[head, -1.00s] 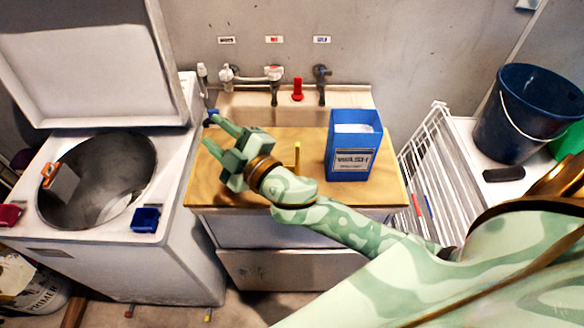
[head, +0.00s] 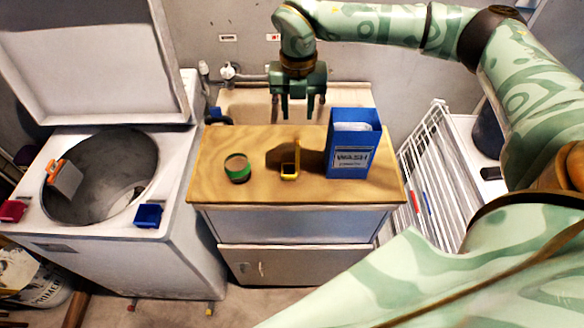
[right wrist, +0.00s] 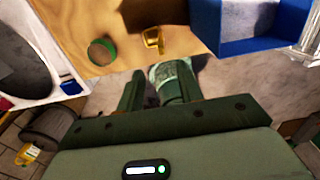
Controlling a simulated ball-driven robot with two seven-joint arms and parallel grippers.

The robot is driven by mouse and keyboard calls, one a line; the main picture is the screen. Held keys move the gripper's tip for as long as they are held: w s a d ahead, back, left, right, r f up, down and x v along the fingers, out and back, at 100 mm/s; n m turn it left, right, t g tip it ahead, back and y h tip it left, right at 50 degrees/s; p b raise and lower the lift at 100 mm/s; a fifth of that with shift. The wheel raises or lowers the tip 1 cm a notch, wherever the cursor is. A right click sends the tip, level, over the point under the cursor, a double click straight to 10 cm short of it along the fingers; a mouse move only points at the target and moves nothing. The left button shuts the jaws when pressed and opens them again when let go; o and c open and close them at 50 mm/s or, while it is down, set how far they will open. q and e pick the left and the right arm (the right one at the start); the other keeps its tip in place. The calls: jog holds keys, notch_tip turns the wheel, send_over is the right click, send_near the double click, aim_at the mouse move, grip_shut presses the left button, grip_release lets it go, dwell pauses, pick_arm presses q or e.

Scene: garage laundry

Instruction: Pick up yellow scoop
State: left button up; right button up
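The yellow scoop (head: 290,171) stands on the wooden counter top, left of the blue wash box, with its handle sticking up. It also shows near the top of the right wrist view (right wrist: 153,39). My right gripper (head: 297,113) points down above the back of the counter, by the sink. It is behind and above the scoop in the head view. Its two fingers are apart with nothing between them, and it is not touching the scoop. My left gripper is in neither view.
The blue wash box (head: 352,150) stands close to the right of the scoop. A green-banded round tin (head: 237,168) is to its left. An open washer (head: 180,200) stands left of the counter (head: 220,190), a white wire rack (head: 430,165) right. The counter's front is clear.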

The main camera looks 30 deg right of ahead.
aim_at(298, 142)
notch_tip(298, 142, down, 7)
jog(key=f, duration=0.5)
jog(key=shift+s+f, duration=0.2)
jog(key=shift+f, duration=0.15)
grip_shut()
